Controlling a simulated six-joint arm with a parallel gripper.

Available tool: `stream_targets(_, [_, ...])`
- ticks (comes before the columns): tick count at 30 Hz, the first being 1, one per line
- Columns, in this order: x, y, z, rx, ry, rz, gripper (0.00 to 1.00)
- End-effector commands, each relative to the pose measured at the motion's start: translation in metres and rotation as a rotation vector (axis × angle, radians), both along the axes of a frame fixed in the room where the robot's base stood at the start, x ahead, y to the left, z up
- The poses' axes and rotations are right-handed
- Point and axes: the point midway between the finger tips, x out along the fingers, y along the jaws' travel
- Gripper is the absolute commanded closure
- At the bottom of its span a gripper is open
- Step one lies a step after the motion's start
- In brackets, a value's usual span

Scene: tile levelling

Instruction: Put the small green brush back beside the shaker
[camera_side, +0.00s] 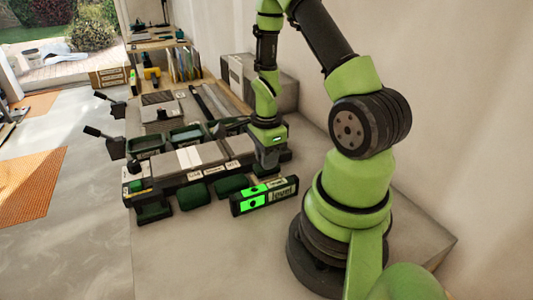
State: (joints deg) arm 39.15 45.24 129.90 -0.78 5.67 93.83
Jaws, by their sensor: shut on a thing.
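My gripper (268,166) points down at the right end of the dark work rack (165,193). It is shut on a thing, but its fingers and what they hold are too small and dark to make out. I cannot pick out the small green brush for certain. A small dark knobbed item (134,167) stands at the rack's left end with a green piece (137,186) just below it. I cannot tell whether either is the shaker or the brush.
A black and green level (265,196) stands on the grey bench just in front of my gripper. Dark green bins (232,184) line the rack. Pale tiles (200,156) lie across it. Black-handled tools (98,134) stick out left. The bench front is clear.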

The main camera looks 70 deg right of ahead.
Motion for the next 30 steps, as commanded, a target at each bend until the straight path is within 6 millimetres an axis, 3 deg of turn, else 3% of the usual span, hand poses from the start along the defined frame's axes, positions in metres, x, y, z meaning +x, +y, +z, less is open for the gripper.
stream_targets(11, [0.0001,-0.0001,-0.0034,-0.001,-0.001,0.001,1.0])
stream_targets(12, [0.0001,-0.0001,-0.0034,-0.001,-0.001,0.001,0.68])
stream_targets(15, [0.0001,-0.0001,-0.0034,-0.001,-0.001,0.001,0.47])
stream_targets(20, [0.0001,-0.0001,-0.0034,-0.001,-0.001,0.001,0.47])
stream_targets(21, [0.0,0.0,-0.0034,-0.001,-0.001,0.001,0.45])
stream_targets(23, [0.0,0.0,-0.0034,0.0,0.0,0.001,0.31])
stream_targets(30, [0.0,0.0,-0.0034,-0.001,-0.001,0.001,0.3])
